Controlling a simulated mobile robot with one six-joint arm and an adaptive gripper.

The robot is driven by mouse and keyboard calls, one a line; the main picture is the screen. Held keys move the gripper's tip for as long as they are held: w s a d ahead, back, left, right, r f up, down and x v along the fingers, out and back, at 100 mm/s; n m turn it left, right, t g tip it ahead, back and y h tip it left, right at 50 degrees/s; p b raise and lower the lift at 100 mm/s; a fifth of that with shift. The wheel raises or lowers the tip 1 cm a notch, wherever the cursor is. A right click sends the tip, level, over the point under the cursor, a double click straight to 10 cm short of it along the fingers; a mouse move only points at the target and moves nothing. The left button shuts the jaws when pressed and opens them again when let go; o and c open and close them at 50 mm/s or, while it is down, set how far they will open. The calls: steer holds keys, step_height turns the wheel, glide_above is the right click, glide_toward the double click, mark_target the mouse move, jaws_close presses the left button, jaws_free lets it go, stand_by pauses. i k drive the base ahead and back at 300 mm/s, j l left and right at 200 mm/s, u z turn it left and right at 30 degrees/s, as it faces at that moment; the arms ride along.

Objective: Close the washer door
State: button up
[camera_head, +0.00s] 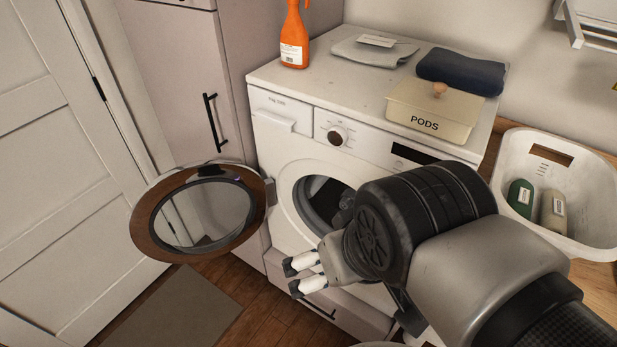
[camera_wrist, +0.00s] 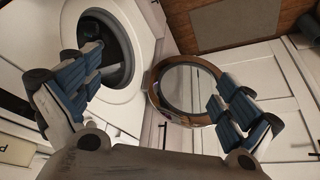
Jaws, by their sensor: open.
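The washer (camera_head: 283,151) is white and stands against the wall. Its round door (camera_head: 144,234) is wide open, swung out to the left on its hinge, with a brown rim and clear glass. The drum opening (camera_head: 314,190) is uncovered, with dark contents partly hidden by my arm. My gripper (camera_head: 290,277) is in front of the washer, to the right of the door and apart from it. In the wrist view my gripper (camera_wrist: 160,95) is open and empty, with the door (camera_wrist: 157,97) beyond and between the fingers and the drum opening (camera_wrist: 108,48) behind the left finger.
On the washer top are an orange spray bottle (camera_head: 293,38), folded cloths (camera_head: 461,72) and a PODS box (camera_head: 433,108). A white basket (camera_head: 586,225) with bottles is at right. A mat (camera_head: 178,310) lies on the floor below the door. A tall cabinet (camera_head: 178,75) stands behind the door.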

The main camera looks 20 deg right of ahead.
mark_target(261, 193)
steer(key=z, duration=1.05)
steer(key=j+z, duration=0.3)
steer(key=j, duration=0.15)
steer(key=j+z, duration=0.3)
steer(key=j, duration=0.15)
steer(key=j+z, duration=0.3)
steer(key=k+j+z, duration=0.25)
steer(key=j, duration=0.25)
steer(key=k+j+z, duration=0.1)
steer(key=j+z, duration=0.2)
steer(key=j, duration=0.15)
steer(key=k+j+z, duration=0.15)
steer(key=j+z, duration=0.15)
steer(key=k+j, duration=0.25)
steer(key=j, duration=0.15)
steer(key=k+j, duration=0.25)
steer(key=j, duration=0.2)
steer(key=k+j, duration=0.25)
steer(key=j, duration=0.15)
steer(key=j+z, duration=0.05)
